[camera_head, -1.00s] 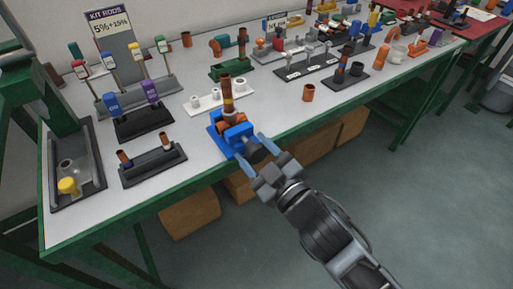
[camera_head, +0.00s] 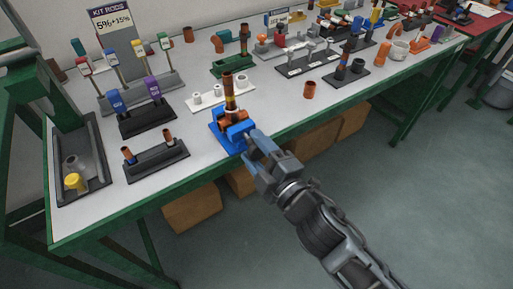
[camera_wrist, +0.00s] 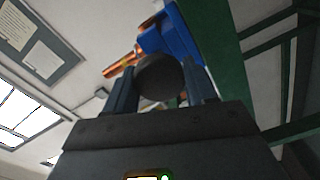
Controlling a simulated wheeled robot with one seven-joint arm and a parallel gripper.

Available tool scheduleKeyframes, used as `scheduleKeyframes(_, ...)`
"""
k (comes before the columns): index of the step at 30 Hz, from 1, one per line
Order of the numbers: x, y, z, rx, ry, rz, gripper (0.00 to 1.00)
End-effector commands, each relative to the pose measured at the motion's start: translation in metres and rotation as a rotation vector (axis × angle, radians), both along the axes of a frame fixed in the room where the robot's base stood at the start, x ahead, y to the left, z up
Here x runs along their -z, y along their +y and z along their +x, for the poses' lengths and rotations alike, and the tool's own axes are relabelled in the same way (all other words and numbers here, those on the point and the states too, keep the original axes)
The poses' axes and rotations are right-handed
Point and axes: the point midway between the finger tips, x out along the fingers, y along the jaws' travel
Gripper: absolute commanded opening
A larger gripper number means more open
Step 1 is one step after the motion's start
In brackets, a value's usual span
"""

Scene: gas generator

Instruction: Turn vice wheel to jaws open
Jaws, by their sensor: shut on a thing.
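The blue vice (camera_head: 236,136) stands at the front edge of the white table, with an upright copper-brown rod assembly (camera_head: 229,92) held in it. In the wrist view, the vice's blue body (camera_wrist: 182,38) shows at the top, with copper parts to its left. The dark round vice wheel (camera_wrist: 160,78) sits between the two blue-grey fingers of my gripper (camera_wrist: 160,88). My gripper (camera_head: 254,145) reaches the wheel from the front and is shut on it. In the head view, my fingers mostly hide the wheel.
A black two-post stand (camera_head: 156,160) lies left of the vice, and a white holder (camera_head: 220,96) stands behind it. A loose copper cup (camera_head: 310,89) stands to the right. Cardboard boxes (camera_head: 192,207) sit under the table. The floor in front is clear.

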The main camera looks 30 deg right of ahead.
Motion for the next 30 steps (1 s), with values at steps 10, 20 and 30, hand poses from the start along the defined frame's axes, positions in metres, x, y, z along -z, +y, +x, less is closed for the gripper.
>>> scheduleKeyframes(10, 0.0012, 0.0018, -0.0003, -0.004, 0.002, -0.027, 0.24)
scheduleKeyframes(20, 0.0012, 0.0016, -0.0003, -0.003, 0.001, -0.026, 0.66)
scheduleKeyframes(30, 0.0008, 0.0005, -0.0008, -0.001, 0.001, -0.025, 0.76)
